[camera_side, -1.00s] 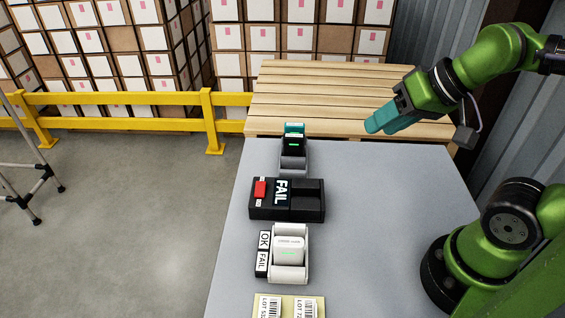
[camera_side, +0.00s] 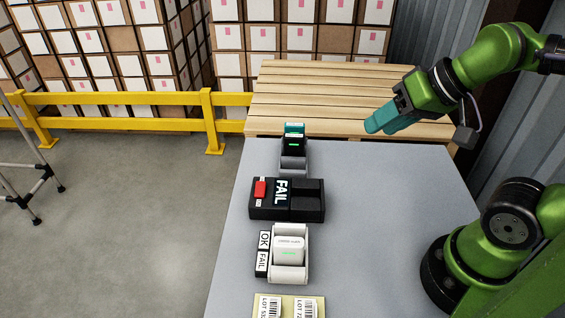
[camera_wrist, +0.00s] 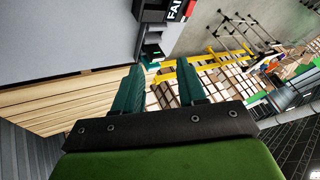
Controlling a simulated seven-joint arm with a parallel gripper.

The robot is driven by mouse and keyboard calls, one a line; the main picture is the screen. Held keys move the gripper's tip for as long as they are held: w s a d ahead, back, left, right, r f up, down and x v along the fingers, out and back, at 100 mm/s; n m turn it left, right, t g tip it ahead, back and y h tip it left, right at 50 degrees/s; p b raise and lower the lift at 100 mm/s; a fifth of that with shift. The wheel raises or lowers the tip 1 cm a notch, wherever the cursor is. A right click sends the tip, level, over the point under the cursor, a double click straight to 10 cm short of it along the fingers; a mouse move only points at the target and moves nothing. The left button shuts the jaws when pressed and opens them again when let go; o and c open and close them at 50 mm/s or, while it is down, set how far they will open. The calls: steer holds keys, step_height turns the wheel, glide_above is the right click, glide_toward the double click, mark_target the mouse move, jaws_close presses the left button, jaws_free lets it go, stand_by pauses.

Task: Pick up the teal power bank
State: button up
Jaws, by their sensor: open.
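The teal power bank (camera_side: 294,128) stands at the far end of the grey table, in a grey holder (camera_side: 293,163), behind a black power bank (camera_side: 294,143) with a green light. Only its upper part shows in the side view. In the wrist view it is a small teal patch (camera_wrist: 153,64) near the left finger, partly hidden. My gripper (camera_side: 378,127) has teal fingers and is up at the right, over the far table edge, well apart from the power banks. In the wrist view my gripper (camera_wrist: 160,80) is open with nothing between its fingers.
The table's right side (camera_side: 390,210) is clear.

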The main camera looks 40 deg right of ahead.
steer(key=o, duration=0.9)
steer(key=m+g+h, duration=0.2)
steer(key=m+g, duration=0.3)
steer(key=g, duration=0.2)
glide_above(295, 124)
steer(key=shift+f, duration=1.9)
step_height(295, 124, down, 16)
steer(key=shift+f, duration=0.25)
